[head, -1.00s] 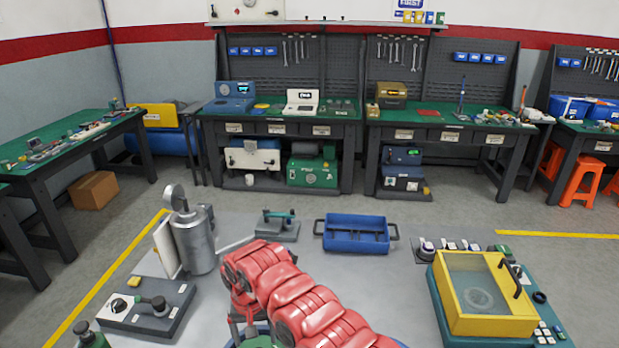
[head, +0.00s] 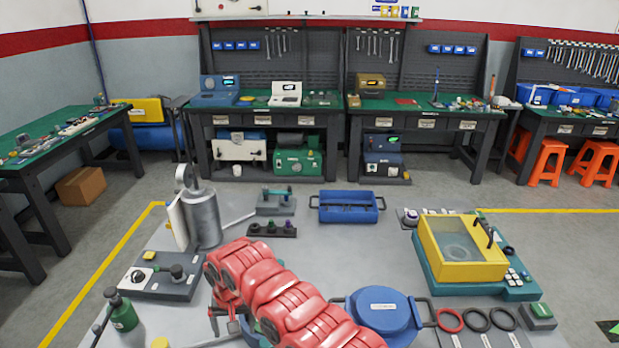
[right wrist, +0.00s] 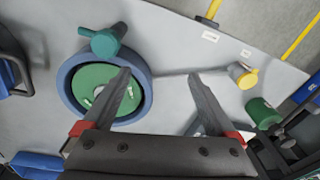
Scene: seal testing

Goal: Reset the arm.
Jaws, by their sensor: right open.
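My right arm shows in the head view as a thick red sleeve reaching from the bottom edge up and left over the grey work table (head: 345,250), then bending down. My right gripper (head: 228,322) is partly hidden below its end. In the right wrist view my right gripper (right wrist: 158,77) is open, with its two dark fingers spread and nothing between them. Its left finger overlaps a round blue-rimmed fixture with a green centre (right wrist: 92,78) in the picture; contact cannot be told. The sleeve mostly hides this fixture in the head view. My left gripper is not in view.
A grey cylinder (head: 204,220), knob box (head: 165,277) and green bottle (head: 122,312) stand left of the arm. A blue tray (head: 347,213) lies behind; a round blue vessel (head: 384,312), sealing rings (head: 449,320) and yellow-framed tank (head: 463,270) stand right. Free tabletop lies mid-right.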

